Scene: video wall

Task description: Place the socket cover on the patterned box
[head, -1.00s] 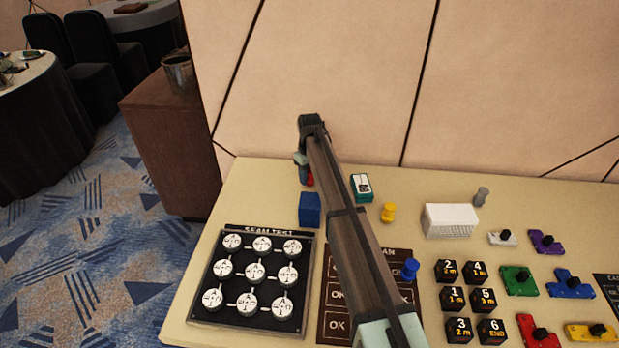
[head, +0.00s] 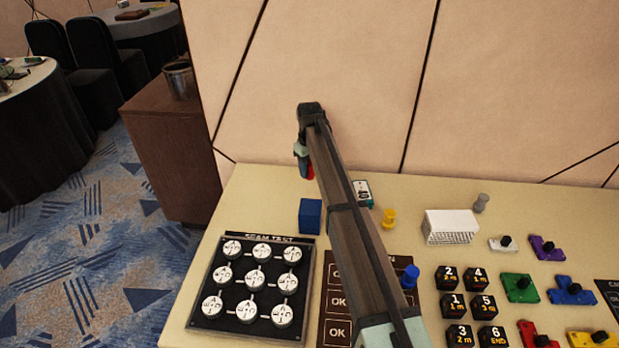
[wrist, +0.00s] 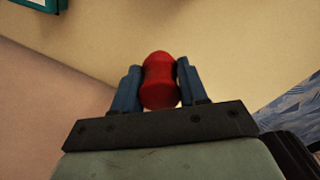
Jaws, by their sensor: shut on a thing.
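My gripper (wrist: 158,72) is shut on a red, waisted, peg-like piece (wrist: 160,82), which sits between its two blue fingers in the wrist view. In the head view the red piece (head: 310,172) shows below my gripper at the back left of the table, near the wall, partly hidden by my arm. It seems held above the table top. A white box with a dotted front (head: 449,228), likely the patterned box, stands right of the middle. A small teal-edged white piece (head: 363,189) lies at the back, partly behind my arm. I cannot tell which thing is the socket cover.
A blue cube (head: 310,215) stands behind a black board with white discs (head: 250,283). Yellow (head: 389,218), blue (head: 411,275) and grey (head: 481,203) pegs stand on the table (head: 200,235). Numbered black cubes (head: 467,300) and coloured pieces fill the right. The wall is close behind.

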